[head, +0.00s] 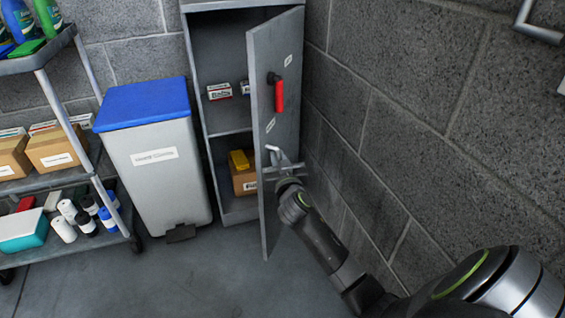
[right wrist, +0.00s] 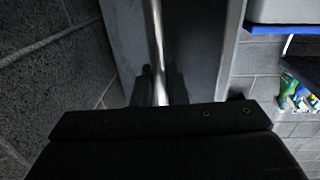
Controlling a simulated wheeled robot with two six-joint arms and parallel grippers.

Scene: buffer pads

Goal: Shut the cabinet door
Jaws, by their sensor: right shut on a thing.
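The grey cabinet (head: 222,60) stands against the back wall in the head view, and its interior shows. Its door (head: 285,50) stands well open, swung out from the right side, with a red handle (head: 279,92) on the outer face. The exact contact is dark. My left gripper is not in view.
A grey bin (head: 158,175) with a blue lid stands just left of the cabinet. A shelf cart (head: 85,150) with bottles and boxes is at the far left. The block wall (head: 420,110) is close on the right. The floor (head: 160,280) in front is clear.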

